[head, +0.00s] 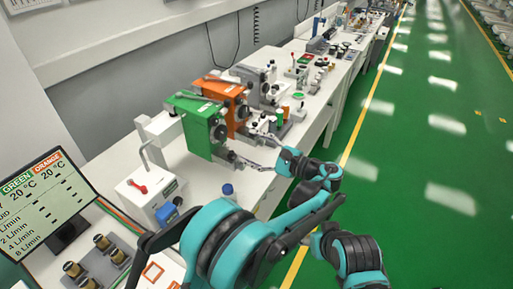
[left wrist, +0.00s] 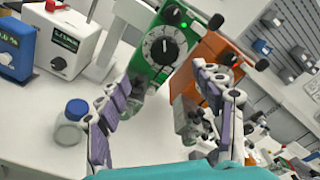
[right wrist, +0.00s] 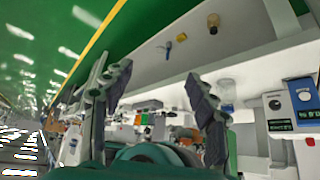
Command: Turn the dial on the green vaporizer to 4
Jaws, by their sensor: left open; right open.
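The green vaporizer (head: 198,127) stands on the white bench, beside the orange vaporizer (head: 222,95). In the left wrist view the green vaporizer (left wrist: 139,62) shows its round dial (left wrist: 160,46), with a dark knob at the centre of a scale. The numbers on it are too small to read. My left gripper (head: 246,151) is open in front of the green vaporizer's front face. In the left wrist view the left gripper (left wrist: 165,76) has its fingers spread below the dial, apart from it and empty. My right gripper (right wrist: 147,72) is open and empty in the right wrist view.
A screen (head: 42,200) with green and orange columns stands at the left. A white box with a red lever (head: 137,187) and a blue-capped jar (head: 228,190) are on the near bench. More equipment lines the bench behind. The green floor (head: 430,150) at the right is clear.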

